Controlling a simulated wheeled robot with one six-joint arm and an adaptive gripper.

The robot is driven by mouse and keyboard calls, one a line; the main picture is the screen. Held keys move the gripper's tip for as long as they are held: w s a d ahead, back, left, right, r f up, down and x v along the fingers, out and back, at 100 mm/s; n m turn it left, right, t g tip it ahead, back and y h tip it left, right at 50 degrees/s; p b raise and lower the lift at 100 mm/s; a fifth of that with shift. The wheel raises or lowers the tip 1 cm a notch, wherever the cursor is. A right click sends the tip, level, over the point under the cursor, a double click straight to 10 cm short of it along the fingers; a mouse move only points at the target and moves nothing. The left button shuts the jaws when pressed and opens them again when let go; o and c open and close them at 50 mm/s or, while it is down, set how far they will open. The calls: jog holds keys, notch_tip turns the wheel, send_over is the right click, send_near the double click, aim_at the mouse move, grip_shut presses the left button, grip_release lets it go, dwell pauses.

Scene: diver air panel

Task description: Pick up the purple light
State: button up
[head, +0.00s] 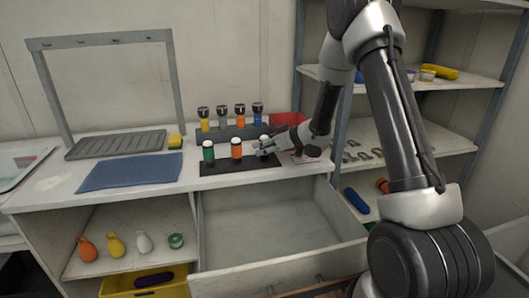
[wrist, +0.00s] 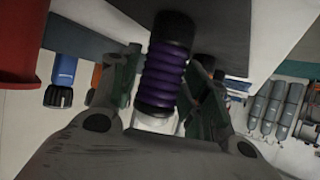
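The purple light (wrist: 163,75) is a ribbed purple cylinder with a black end and a pale clear end. In the wrist view it lies between the two fingers of my gripper (wrist: 168,85), with narrow gaps seeming to show beside it. The fingers look open around it, not closed on it. In the head view my gripper (head: 268,149) is at the right part of the black mat (head: 215,169) on the counter. It hides most of the purple light there; only the pale top (head: 264,138) shows clearly.
A green light (head: 208,154) and an orange light (head: 236,149) stand left of my gripper on the mat. Several flashlights (head: 222,116) stand in a rack behind. A red bin (head: 285,121) is close behind my gripper. An open drawer (head: 275,240) lies below the counter.

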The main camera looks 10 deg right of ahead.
jog(key=c, duration=0.6)
jog(key=shift+r, duration=0.1)
jog(key=shift+c, duration=0.2)
